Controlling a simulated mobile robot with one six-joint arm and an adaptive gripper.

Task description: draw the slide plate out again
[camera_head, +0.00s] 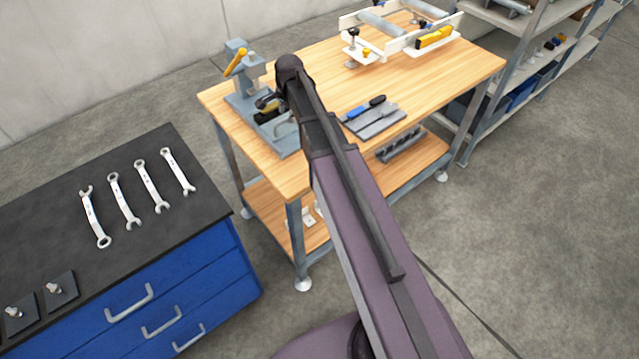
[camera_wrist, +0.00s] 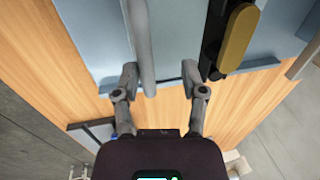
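A blue-grey fixture (camera_head: 243,101) stands on the left end of the wooden workbench, with an upright block and a yellow lever (camera_head: 235,62). My arm covers part of it. In the wrist view a flat blue-grey plate (camera_wrist: 182,45) fills the upper middle, its edge near my fingertips. I cannot tell whether this is the slide plate or the fixture base. A grey rod (camera_wrist: 141,40) runs over it and ends between my fingers, closer to the left one. My gripper (camera_wrist: 160,78) is open, its fingers apart on either side of the rod's end. Contact cannot be told.
A black bar with a yellow grip (camera_wrist: 237,38) lies right of my right finger. On the workbench (camera_head: 330,65) are a grey plate with a blue-handled tool (camera_head: 372,115) and a white roller frame (camera_head: 395,50). A blue drawer cabinet (camera_head: 190,265) with wrenches stands left.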

